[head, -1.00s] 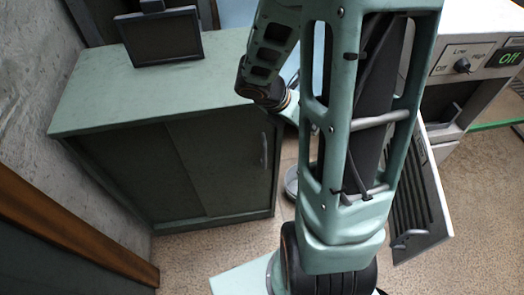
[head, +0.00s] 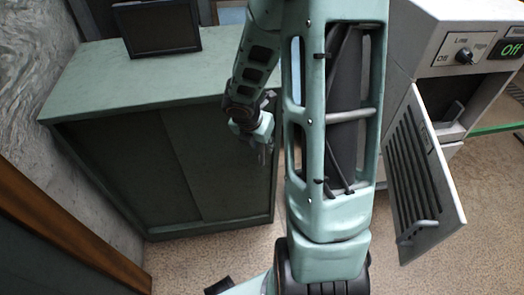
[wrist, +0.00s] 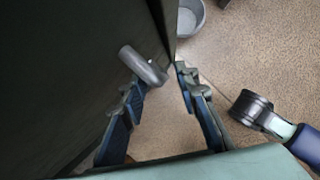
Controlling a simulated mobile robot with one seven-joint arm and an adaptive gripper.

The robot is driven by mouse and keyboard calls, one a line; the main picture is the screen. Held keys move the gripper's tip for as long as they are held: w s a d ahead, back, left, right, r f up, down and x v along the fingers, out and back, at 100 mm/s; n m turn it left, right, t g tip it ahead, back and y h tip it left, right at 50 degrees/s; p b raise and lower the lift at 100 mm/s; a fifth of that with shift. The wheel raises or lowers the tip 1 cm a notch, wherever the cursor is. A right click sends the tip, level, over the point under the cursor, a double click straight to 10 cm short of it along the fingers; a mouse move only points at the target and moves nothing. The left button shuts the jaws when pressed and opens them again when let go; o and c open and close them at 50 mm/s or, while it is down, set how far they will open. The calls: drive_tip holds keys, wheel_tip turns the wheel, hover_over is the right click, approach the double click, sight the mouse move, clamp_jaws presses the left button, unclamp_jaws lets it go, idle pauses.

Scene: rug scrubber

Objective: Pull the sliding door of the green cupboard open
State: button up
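The green cupboard (head: 120,82) stands at the left in the head view, with two dark sliding panels on its front. The right sliding door (head: 222,168) is shut beside the left panel (head: 125,170). My gripper (head: 264,150) is at the door's right edge, where it hides the handle in the head view. In the wrist view the grey bar handle (wrist: 142,64) sticks out from the dark door face. My gripper (wrist: 160,84) is open there, its fingers apart, with the handle just ahead, nearer the left finger. I cannot tell whether they touch.
A dark screen (head: 157,30) stands on the cupboard top. To the right is a grey machine (head: 455,45) with its slatted flap (head: 420,180) hanging open. A grey bucket (wrist: 190,16) is on the floor past the door edge. A wall (head: 45,60) is close at left.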

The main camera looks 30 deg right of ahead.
drive_tip(key=shift+x, duration=0.85)
drive_tip(key=shift+c, duration=0.4)
clamp_jaws()
